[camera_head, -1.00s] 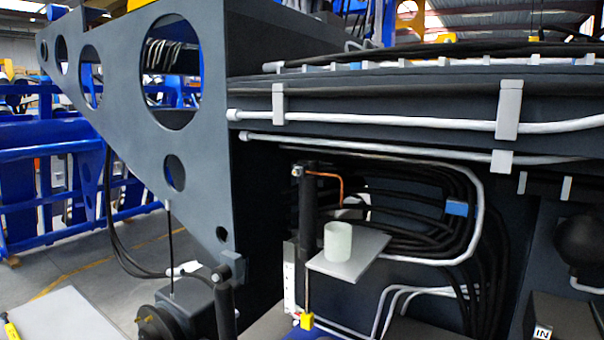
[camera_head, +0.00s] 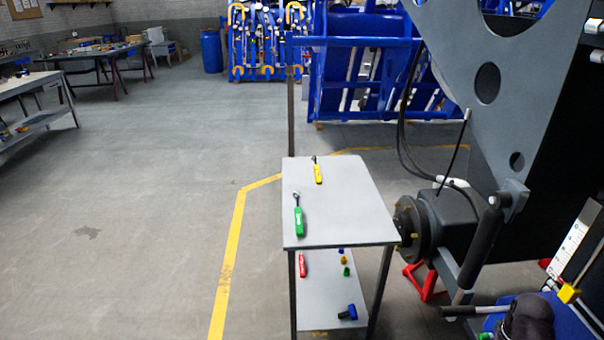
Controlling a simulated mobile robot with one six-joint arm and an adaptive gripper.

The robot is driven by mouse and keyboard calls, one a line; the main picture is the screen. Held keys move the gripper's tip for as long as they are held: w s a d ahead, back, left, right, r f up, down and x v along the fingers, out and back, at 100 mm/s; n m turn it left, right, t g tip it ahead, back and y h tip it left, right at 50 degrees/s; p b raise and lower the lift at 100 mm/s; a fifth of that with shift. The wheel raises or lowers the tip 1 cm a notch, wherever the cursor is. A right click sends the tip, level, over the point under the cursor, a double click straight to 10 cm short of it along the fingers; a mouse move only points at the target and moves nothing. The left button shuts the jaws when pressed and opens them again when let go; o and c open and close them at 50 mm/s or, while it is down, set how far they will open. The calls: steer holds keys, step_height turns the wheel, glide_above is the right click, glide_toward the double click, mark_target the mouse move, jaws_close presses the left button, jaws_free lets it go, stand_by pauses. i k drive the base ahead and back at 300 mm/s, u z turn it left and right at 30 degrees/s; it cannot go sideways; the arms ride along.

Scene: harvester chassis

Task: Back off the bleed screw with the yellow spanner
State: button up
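The yellow-handled spanner (camera_head: 318,173) lies on the grey top of a small trolley (camera_head: 350,215), near its far edge, with its dark head pointing away from me. A green-handled tool (camera_head: 299,220) lies nearer on the same top. The bleed screw is not visible in the current view. At the right edge only part of the chassis (camera_head: 540,120) shows, with a pale plate with holes (camera_head: 572,240) and a small yellow block (camera_head: 568,293) low down. My gripper cannot be made out in this view.
The trolley's lower shelf (camera_head: 318,312) holds a red-handled tool (camera_head: 302,265), small coloured pieces and a dark blue bolt-like part (camera_head: 348,312). A dark hub (camera_head: 412,228) juts out close to the trolley's right side. Open floor (camera_head: 150,200) lies left of the yellow line.

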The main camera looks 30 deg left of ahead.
mark_target(318, 176)
steer(key=z, duration=1.45)
steer(key=k, duration=0.05)
steer(key=u, duration=2.6)
